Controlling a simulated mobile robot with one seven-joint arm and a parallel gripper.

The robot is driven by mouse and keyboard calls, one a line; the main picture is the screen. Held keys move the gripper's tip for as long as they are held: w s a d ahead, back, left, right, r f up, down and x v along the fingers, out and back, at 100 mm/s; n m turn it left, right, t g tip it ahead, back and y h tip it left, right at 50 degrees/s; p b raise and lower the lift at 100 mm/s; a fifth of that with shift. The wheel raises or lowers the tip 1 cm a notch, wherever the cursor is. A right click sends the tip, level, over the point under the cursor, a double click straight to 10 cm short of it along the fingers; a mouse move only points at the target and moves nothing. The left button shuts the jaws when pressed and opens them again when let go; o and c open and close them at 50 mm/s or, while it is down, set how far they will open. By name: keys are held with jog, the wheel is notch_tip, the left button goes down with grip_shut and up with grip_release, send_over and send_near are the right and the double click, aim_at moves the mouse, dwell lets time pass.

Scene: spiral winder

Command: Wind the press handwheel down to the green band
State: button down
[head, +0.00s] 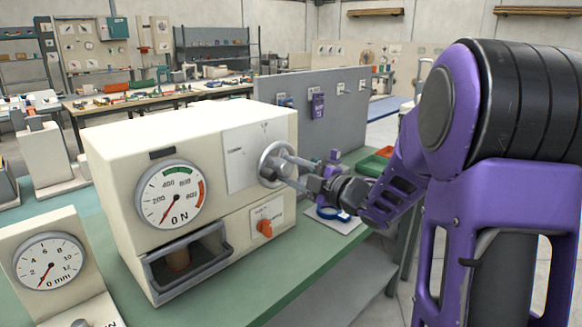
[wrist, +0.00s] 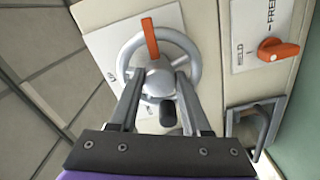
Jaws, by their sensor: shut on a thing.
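The press (head: 110,160) is a cream box on a green bench. Its dial (head: 171,194) has a green band at the top and a red band at the right. The red needle points down and slightly left, near the 0 N mark, outside the green band.
An orange selector (head: 264,228), labelled FREE and HELD in the wrist view, sits below the wheel. A drawer-like opening with a handle (head: 190,262) is under the dial. A second dial marked mm (head: 49,262) stands at left. A grey tool panel (head: 345,110) stands behind.

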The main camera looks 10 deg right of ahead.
jog(key=m+p, duration=0.2)
jog(key=m, duration=0.2)
jog(key=shift+m, duration=0.4)
jog(key=m+p, duration=0.2)
jog(key=m, duration=0.1)
jog(key=shift+s+m, duration=0.1)
jog(key=shift+m, duration=0.2)
jog(key=m+p, duration=0.3)
jog(key=m, duration=0.1)
jog(key=shift+a, duration=0.1)
jog(key=shift+a+f+m+p, duration=0.1)
jog(key=shift+m+p, duration=0.8)
jog(key=shift+m, duration=1.3)
jog(key=shift+c, duration=1.8)
grip_release()
jog(key=shift+s, duration=0.1)
jog(key=v, duration=1.7)
jog(key=shift+s, duration=0.2)
